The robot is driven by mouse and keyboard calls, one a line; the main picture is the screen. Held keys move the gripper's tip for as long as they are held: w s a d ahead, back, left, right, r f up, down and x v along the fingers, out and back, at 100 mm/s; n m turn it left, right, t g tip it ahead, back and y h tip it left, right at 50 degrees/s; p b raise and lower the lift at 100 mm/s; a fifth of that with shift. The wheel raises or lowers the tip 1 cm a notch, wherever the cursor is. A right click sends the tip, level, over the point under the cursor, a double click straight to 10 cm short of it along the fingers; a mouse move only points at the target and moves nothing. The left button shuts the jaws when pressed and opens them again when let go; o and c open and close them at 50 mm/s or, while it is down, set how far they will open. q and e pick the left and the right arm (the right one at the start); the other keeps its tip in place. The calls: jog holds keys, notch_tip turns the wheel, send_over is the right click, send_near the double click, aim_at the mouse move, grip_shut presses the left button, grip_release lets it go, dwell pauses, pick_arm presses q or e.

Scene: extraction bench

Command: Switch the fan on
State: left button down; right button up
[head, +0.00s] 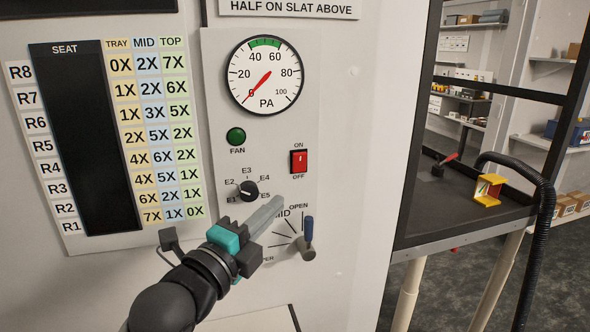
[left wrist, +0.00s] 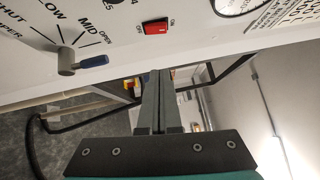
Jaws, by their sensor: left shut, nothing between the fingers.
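The fan switch (head: 299,161) is a red rocker on the grey panel, with ON above it and OFF below it. I cannot tell which way it is pressed. The switch also shows in the left wrist view (left wrist: 157,28), above the fingertips. The round FAN lamp (head: 236,136) is dark green. The gauge (head: 265,75) has its red needle at 0. My left gripper (head: 279,202) is shut and empty, its fingers pointing up and right, below the switch and apart from it in the picture. The shut fingers also show in the left wrist view (left wrist: 160,76). My right gripper is not in view.
A black knob (head: 249,188) marked E1 to E5 sits left of the fingers. A damper lever (head: 308,236) with a blue handle sticks out below the switch, near OPEN. A dark-floored bench (head: 450,205) with a yellow object (head: 488,190) and a black hose (head: 546,210) is at right.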

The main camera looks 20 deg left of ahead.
pick_arm(q)
jog(key=shift+r, duration=0.25)
jog(key=p, duration=0.2)
send_near(305, 158)
jog(key=w+d, duration=0.2)
jog(key=d, duration=0.1)
jog(key=shift+w+a+r, duration=0.1)
jog(key=shift+w+a, duration=0.1)
jog(key=shift+w, duration=0.35)
jog(key=shift+w+a+r, duration=0.1)
jog(key=shift+w+a, duration=0.1)
jog(key=shift+w, duration=0.4)
jog(key=shift+w+a, duration=0.55)
jog(key=shift+w, duration=0.15)
